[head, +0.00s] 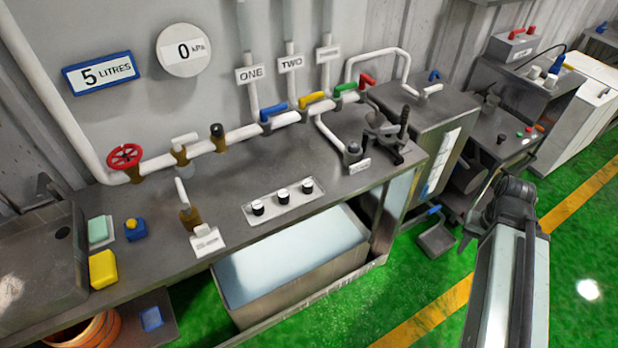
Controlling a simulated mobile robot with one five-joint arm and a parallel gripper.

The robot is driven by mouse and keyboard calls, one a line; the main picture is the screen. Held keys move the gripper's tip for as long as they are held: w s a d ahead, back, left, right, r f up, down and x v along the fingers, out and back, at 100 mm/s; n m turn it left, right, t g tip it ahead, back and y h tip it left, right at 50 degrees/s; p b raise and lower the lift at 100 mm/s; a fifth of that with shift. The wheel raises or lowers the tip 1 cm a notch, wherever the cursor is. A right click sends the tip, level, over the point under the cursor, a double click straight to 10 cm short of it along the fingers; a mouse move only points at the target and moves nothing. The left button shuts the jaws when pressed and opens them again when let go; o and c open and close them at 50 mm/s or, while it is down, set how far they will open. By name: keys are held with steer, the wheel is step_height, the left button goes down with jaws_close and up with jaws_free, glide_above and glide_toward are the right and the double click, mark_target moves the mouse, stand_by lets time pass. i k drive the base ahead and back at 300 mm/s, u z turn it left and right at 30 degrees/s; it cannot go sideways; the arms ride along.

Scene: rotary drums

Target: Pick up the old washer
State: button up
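I cannot make out a washer for certain anywhere in the head view. The grey workbench (335,205) carries pipes, taps and valves. A dark clamp-like device (384,130) stands at its right part, and a small tap (352,152) stands beside it. My arm rises at the lower right, with a pale link and a dark joint on top. My gripper's fingers do not show, so I cannot see what they hold.
A sink (35,265) is at the left, with a yellow sponge (103,269) beside it. A large bin (290,262) stands under the bench. A red valve wheel (124,156) is on the pipe. Green floor (420,285) is open in front.

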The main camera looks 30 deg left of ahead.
mark_target(353, 145)
steer(key=z, duration=0.85)
steer(key=k, duration=0.25)
steer(key=u, duration=1.55)
steer(key=i, duration=1.2)
steer(key=u, duration=0.25)
steer(key=k, duration=0.5)
steer(key=u, duration=2)
steer(key=k, duration=0.2)
steer(key=u, duration=0.2)
steer(key=i, duration=0.1)
steer(key=z, duration=0.1)
